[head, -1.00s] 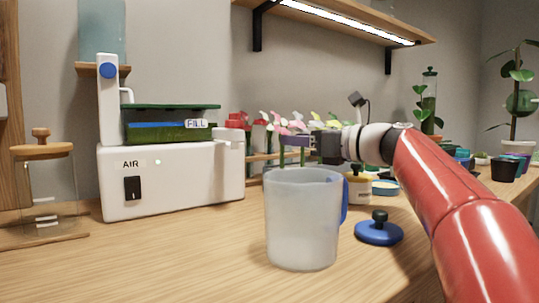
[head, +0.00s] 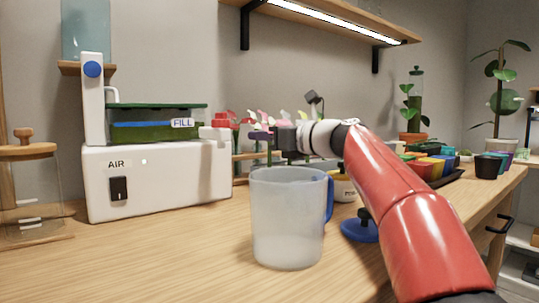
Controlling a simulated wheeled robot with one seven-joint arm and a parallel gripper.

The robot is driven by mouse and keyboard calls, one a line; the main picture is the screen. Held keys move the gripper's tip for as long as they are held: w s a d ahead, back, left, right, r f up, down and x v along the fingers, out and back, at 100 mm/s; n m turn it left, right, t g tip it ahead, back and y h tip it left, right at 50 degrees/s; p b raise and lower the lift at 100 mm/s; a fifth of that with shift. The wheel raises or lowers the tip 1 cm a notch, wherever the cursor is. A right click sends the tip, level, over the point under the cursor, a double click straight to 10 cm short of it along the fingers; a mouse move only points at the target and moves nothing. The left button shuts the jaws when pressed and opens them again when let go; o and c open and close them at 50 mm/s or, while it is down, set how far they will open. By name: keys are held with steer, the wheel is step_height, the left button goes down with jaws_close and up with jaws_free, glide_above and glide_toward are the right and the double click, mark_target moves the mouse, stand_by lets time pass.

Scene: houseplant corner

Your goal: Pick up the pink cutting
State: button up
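A row of cuttings with coloured tops stands in a wooden rack (head: 244,157) at the back of the bench, behind the jug. A pink cutting (head: 264,118) shows in the row, just above the end of my gripper. My gripper (head: 262,135) points left at the row, at about the height of the tops. A purple piece shows at its tip; I cannot tell whether it is a finger or part of a cutting. The fingers are too small and overlapped to show whether they are open or hold anything. My arm and gripper hide the right part of the row.
A frosted jug (head: 288,222) with a blue handle stands in front of the rack. A blue lid (head: 360,231) lies right of it, partly behind my arm. A white AIR machine (head: 160,180) stands left. Coloured pots (head: 430,166) stand right. The front left bench is clear.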

jaws_close()
